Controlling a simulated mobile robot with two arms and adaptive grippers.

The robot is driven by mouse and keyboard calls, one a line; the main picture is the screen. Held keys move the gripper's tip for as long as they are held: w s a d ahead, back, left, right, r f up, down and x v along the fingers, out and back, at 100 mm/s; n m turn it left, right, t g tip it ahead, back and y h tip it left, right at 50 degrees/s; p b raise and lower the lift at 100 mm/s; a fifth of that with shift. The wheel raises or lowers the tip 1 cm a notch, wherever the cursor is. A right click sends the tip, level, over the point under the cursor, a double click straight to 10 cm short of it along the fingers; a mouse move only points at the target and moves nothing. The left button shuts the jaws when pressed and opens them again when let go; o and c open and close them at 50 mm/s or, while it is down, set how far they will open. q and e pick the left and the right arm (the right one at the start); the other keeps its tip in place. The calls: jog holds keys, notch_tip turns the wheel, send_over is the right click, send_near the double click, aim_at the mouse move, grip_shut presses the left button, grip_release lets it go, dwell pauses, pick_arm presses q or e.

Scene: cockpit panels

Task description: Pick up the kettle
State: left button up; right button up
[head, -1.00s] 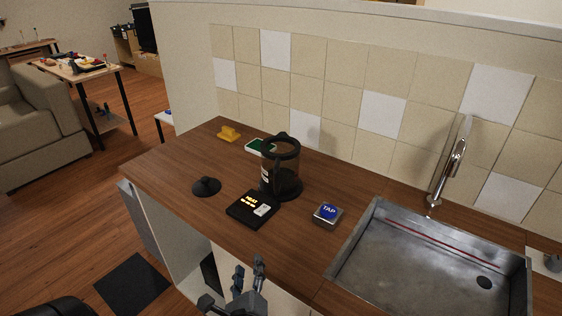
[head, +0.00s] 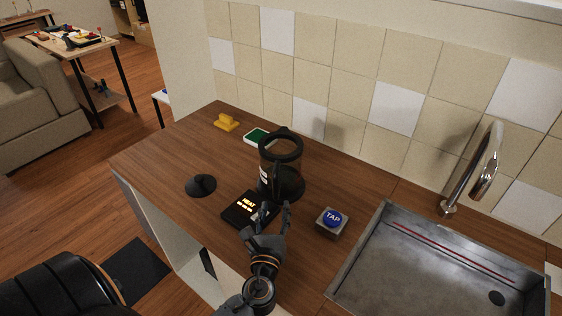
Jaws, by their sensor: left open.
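The kettle (head: 280,168) stands upright on the wooden counter, with a dark see-through body, a black rim and a black base. A black lid-like piece with a knob (head: 201,185) lies apart to its left. A flat black heater pad (head: 243,207) with glowing HEAT lettering lies just in front of the kettle. My left gripper (head: 266,220) is open and empty, with its fingers in front of the kettle's lower part and over the pad's right side. I cannot tell whether a finger touches the kettle. My right gripper is not in view.
A blue TAP button (head: 333,219) sits on a small box right of the kettle. A metal sink (head: 430,270) with a curved faucet (head: 483,170) is at the right. A yellow piece (head: 226,122) and a green-and-white item (head: 257,136) lie behind. The tiled wall bounds the back.

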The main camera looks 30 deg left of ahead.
aim_at(276, 201)
pick_arm(q)
jog(key=shift+w+a+r+p, duration=0.25)
jog(key=shift+w+a+p, duration=0.1)
jog(key=shift+w, duration=0.2)
jog(key=shift+w+a+r+p, duration=0.25)
jog(key=shift+w+p, duration=0.1)
jog(key=shift+w, duration=0.2)
jog(key=shift+p+x, duration=0.3)
jog(key=shift+x, duration=0.9)
jog(key=shift+w+a+f, duration=0.2)
jog(key=shift+w+f, duration=0.05)
jog(key=shift+w, duration=0.15)
grip_shut()
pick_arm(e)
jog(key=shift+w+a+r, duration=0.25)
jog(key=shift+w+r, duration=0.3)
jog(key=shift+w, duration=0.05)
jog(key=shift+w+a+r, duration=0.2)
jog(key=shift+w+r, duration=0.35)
pick_arm(q)
jog(key=shift+r, duration=0.1)
